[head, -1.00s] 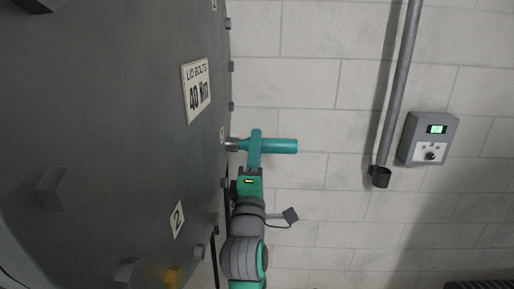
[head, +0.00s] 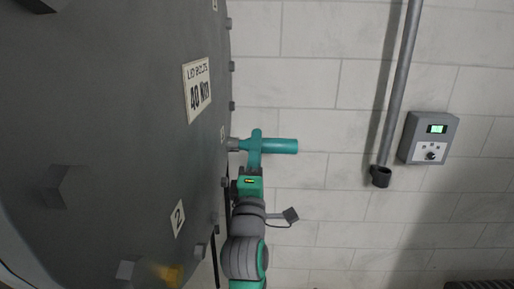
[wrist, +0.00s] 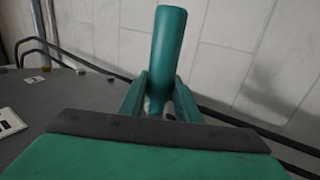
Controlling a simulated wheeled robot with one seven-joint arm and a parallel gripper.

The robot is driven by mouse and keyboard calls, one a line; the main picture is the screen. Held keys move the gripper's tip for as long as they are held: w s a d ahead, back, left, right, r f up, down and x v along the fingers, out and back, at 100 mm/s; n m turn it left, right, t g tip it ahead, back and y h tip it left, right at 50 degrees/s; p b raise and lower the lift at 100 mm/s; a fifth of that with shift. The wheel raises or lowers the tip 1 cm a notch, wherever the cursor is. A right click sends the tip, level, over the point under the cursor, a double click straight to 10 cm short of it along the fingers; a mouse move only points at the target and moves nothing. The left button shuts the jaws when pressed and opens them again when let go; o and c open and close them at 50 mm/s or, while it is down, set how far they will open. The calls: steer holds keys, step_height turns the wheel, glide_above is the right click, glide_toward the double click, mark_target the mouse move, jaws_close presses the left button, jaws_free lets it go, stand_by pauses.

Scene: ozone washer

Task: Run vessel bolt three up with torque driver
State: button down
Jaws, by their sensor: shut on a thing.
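The teal torque driver (head: 278,146) lies across the picture in the head view, its nose toward the rim of the grey vessel lid (head: 110,110). My gripper (head: 254,158) is shut on the driver near its nose end. A grey metal piece (head: 234,144) sits between the nose and the rim, beside a small number plate (head: 222,134) that appears to read 3. I cannot tell bolt from socket there. In the wrist view the driver's handle (wrist: 168,45) rises between the fingers of my gripper (wrist: 159,100); its working end is hidden.
Several other bolts line the rim, one at the upper right edge (head: 231,66). A 40 Nm lid bolts label (head: 197,90) and a number 2 plate (head: 178,218) are on the lid. A grey wall box (head: 428,138) and a pipe (head: 398,80) stand right, apart from the driver.

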mark_target(281, 152)
steer(key=shift+s+a+r, duration=0.1)
steer(key=shift+a, duration=0.2)
steer(key=shift+w+d, duration=0.2)
steer(key=shift+d, duration=1.85)
steer(key=shift+s+d, duration=0.1)
steer(key=shift+d, duration=0.5)
steer(key=shift+d, duration=0.1)
steer(key=shift+s+d, duration=0.1)
steer(key=shift+d, duration=0.35)
